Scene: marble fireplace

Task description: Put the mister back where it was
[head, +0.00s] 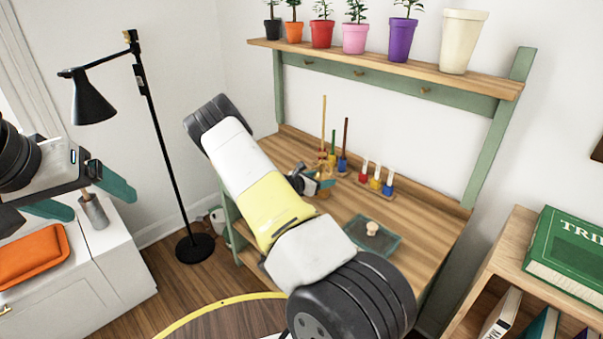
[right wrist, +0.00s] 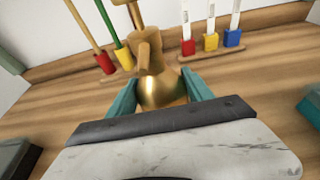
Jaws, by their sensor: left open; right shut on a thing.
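The mister (right wrist: 165,88) is a shiny brass bottle with a narrower neck and a spout at its top. In the right wrist view it stands between the teal fingers of my right gripper (right wrist: 163,98), which is shut on it. It is over the wooden bench (head: 408,208); I cannot tell whether its base touches the top. In the head view my right arm and gripper (head: 320,185) hide most of it. My left gripper (head: 100,204) is open and empty at the left, above the white cabinet.
Long-handled tools in coloured holders (right wrist: 122,58) and a rack of white-topped markers (right wrist: 211,42) stand behind the mister. A dark green tray (head: 388,247) lies on the bench front. Potted plants line the shelf (head: 385,70) above. A black floor lamp (head: 158,130) stands left.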

